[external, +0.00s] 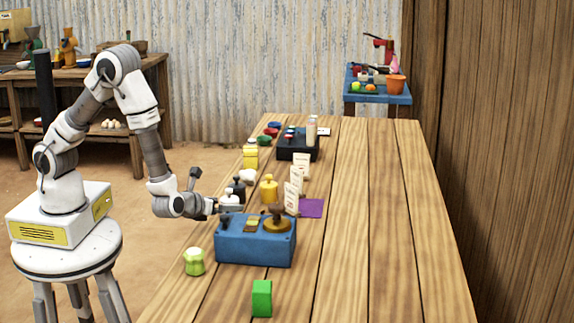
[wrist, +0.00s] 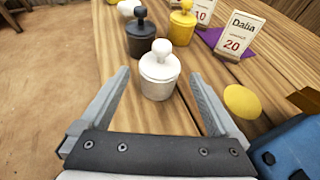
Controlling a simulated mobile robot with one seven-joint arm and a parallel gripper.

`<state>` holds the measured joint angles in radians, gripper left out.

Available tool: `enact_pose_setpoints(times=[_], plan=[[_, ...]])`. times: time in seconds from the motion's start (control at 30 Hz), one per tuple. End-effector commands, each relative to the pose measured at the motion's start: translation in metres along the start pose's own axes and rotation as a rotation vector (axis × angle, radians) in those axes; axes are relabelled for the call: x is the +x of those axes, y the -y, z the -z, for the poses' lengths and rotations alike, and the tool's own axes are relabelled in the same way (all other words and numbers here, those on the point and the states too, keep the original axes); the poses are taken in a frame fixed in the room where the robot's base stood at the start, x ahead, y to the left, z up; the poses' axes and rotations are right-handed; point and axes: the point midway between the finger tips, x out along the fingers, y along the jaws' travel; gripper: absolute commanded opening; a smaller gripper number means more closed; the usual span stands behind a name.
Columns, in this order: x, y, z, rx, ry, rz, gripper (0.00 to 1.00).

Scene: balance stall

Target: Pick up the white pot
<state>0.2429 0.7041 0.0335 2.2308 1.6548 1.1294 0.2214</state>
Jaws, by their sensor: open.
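The white pot (wrist: 159,76) is a small round pot with a knobbed lid, standing upright on the wooden table. In the wrist view it sits just beyond and between the tips of my gripper (wrist: 162,84), whose two fingers are wide apart with nothing held. In the external view my gripper (external: 222,208) is low over the table's left edge, beside the white pot (external: 230,201), behind the blue box. A second white lidded item (external: 247,176) stands farther back and shows partly at the top of the wrist view (wrist: 128,8).
A black pot (wrist: 140,38) stands just behind the white pot, with a yellow pot (wrist: 182,24) to its right. A blue balance box (external: 255,247) and a yellow disc (wrist: 242,101) are close on the right. Price cards (wrist: 238,36) stand behind. The table's right side is clear.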

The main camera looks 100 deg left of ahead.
Motion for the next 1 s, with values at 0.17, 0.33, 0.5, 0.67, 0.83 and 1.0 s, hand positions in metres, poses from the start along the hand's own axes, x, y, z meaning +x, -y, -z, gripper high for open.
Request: enact_pose_setpoints(times=[0.17, 0.33, 0.5, 0.67, 0.83, 1.0], plan=[[0.028, -0.002, 0.001, -0.001, 0.001, -0.003, 0.96], [0.035, -0.001, 0.0, -0.001, 0.0, -0.001, 0.96], [0.035, -0.001, 0.0, -0.001, 0.0, -0.001, 0.95], [0.035, -0.001, 0.0, -0.001, 0.0, -0.001, 0.66], [0.035, -0.001, 0.0, -0.001, 0.0, -0.001, 0.35], [0.034, -0.001, 0.0, -0.001, 0.0, -0.001, 0.05]])
